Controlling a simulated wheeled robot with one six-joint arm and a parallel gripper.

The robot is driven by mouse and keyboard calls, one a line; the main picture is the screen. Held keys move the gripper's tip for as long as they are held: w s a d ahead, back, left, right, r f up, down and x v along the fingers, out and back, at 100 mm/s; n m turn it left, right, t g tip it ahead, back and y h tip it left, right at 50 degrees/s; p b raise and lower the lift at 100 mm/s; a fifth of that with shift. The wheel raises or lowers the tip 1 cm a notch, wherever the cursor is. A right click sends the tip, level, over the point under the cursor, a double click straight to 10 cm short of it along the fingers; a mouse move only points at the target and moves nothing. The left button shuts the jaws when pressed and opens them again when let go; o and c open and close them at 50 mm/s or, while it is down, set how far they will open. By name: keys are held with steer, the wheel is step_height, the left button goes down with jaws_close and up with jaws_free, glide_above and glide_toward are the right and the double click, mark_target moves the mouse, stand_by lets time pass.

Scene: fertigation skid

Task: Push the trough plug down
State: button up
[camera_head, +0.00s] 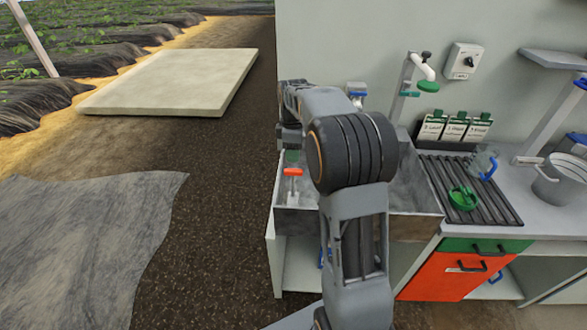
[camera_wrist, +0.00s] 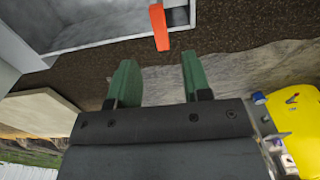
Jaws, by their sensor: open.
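The trough plug shows as an orange handle (camera_head: 293,172) on a pale upright stem at the left end of the grey metal trough (camera_head: 298,222). In the wrist view the orange handle (camera_wrist: 160,27) lies at the top centre, beyond the fingertips, with the trough wall (camera_wrist: 110,40) behind it. My gripper (camera_wrist: 157,62) has two green fingers spread apart with nothing between them. In the head view one green fingertip (camera_head: 292,155) shows just behind the handle. I cannot tell whether it touches the handle. My arm hides the trough's middle, and the plug's lower end is not visible.
A black drain rack (camera_head: 485,205) with a green cup (camera_head: 463,198) and a clear jug (camera_head: 483,163) is right of the trough. A tap (camera_head: 422,68) and wall (camera_head: 340,45) stand behind. A metal pot (camera_head: 560,180) sits at far right.

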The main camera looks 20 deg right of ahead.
mark_target(293, 170)
step_height(293, 170, down, 7)
steer(key=shift+f, duration=0.2)
stand_by(0.4)
jaws_close()
stand_by(0.3)
